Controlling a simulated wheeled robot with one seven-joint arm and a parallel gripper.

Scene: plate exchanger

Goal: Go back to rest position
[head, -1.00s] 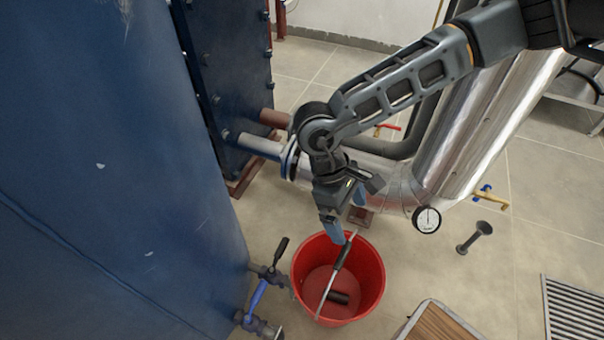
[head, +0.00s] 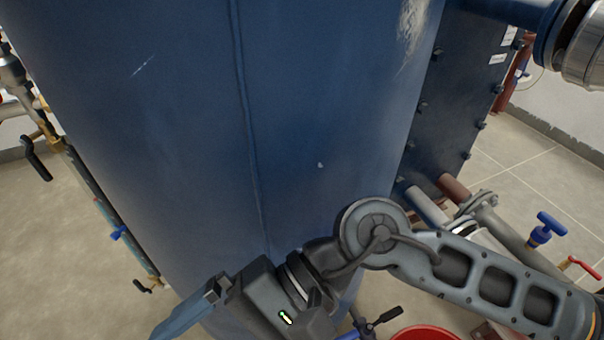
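My gripper (head: 182,318) is at the bottom of the head view, left of centre, in front of the large blue tank (head: 310,120). One blue finger shows, pointing down and left. The other finger is hidden or cut off, so the opening between them cannot be judged. No held object shows at the visible finger. My arm is folded across the lower right, bent at the elbow.
A red bucket (head: 425,333) is mostly cut off at the bottom edge. A black-handled valve (head: 375,322) stands beside it. Blue-handled (head: 545,230) and red-handled (head: 582,265) valves are at right. Pipes and valves line the left. Free tiled floor (head: 50,230) shows at left.

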